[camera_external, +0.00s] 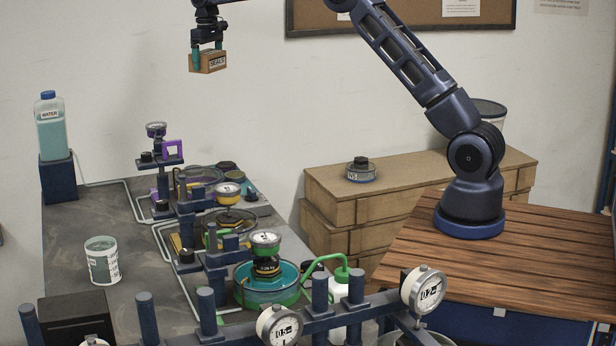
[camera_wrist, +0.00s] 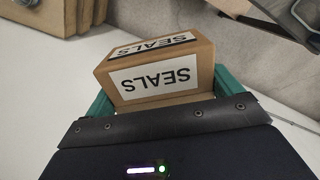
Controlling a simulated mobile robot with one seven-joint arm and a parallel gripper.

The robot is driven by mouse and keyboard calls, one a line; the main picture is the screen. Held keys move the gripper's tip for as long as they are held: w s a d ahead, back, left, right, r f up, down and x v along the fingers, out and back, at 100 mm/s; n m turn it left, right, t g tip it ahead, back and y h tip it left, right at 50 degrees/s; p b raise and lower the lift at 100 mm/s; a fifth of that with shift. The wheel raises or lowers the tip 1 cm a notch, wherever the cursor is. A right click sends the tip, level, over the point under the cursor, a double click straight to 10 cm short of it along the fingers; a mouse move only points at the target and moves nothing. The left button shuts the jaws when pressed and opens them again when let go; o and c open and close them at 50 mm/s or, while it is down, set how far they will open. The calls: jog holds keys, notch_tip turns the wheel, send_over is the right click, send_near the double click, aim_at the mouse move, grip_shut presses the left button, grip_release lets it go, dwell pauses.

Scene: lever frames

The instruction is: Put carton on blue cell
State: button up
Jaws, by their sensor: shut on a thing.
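The carton is a small brown box with white "SEALS" labels (camera_external: 209,63), held high above the far end of the bench. My gripper (camera_external: 208,54) is shut on it, with teal fingers on both sides. In the wrist view the carton (camera_wrist: 158,78) sits between the fingers, slightly tilted, its label upside down. A round teal-blue cell with a green rim (camera_external: 252,290) stands near the front of the bench, well below and right of the carton. A gauge and a dark weight-like piece stand on it. It is the only bluish cell that I can make out.
Other round cells, one yellowish (camera_external: 231,222) and one purple (camera_external: 203,178), stand farther back among blue posts and gauges. A water bottle (camera_external: 50,125) stands on a blue block, and a white cup (camera_external: 102,260) on the left.

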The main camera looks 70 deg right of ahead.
jog(key=s+d+m, duration=0.1)
jog(key=s+d, duration=0.2)
jog(key=d, duration=0.6)
jog(key=s+d+m, duration=0.1)
jog(key=s+d, duration=0.2)
jog(key=d, duration=0.6)
jog(key=m, duration=0.5)
send_over(361, 159)
notch_tip(361, 159, down, 43)
jog(key=shift+d+f, duration=0.1)
jog(key=o, duration=0.7)
jog(key=shift+f, duration=0.1)
jog(key=shift+o, duration=0.2)
